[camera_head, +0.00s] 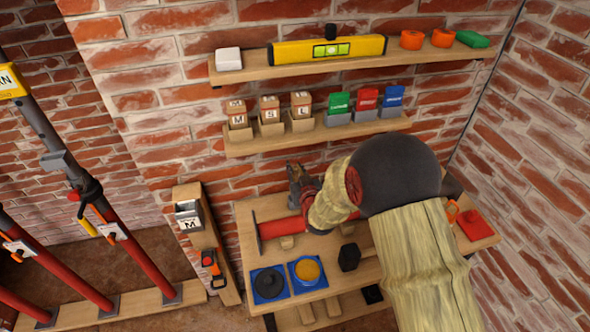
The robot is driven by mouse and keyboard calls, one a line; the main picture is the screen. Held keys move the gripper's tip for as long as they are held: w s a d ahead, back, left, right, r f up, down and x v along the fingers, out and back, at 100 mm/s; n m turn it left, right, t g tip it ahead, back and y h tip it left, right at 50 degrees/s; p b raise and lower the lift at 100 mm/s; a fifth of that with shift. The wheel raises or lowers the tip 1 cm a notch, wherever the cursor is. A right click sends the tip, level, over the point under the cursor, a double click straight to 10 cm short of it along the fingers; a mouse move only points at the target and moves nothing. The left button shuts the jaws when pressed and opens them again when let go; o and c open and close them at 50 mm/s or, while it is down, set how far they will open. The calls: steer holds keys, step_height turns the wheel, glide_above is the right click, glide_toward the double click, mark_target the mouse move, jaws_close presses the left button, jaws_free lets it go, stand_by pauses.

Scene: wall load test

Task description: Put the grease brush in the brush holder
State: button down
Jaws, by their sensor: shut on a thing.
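My gripper (297,183) is dark grey and small in view, in front of the brick wall above the left part of the workbench. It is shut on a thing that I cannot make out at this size. I cannot pick out the grease brush for certain anywhere. A brush holder is not clear to me either. A grey metal box with an M label (188,215) is fixed on a wooden board left of my gripper.
A red-handled tool (280,228) and a dark mallet head (348,257) lie on the bench (243,212). A lower wall shelf (240,148) holds labelled boxes; an upper shelf (228,74) holds a yellow level (300,51). Red poles (140,255) stand left. My arm hides much of the bench.

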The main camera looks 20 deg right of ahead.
steer(key=shift+f+b, duration=2.15)
steer(key=shift+b, duration=0.2)
stand_by(0.6)
steer(key=c, duration=1.7)
jaws_free()
steer(key=o, duration=0.4)
steer(key=shift+o, duration=1.1)
steer(key=shift+r, duration=0.1)
steer(key=shift+r+p, duration=1.8)
steer(key=shift+r, duration=2.1)
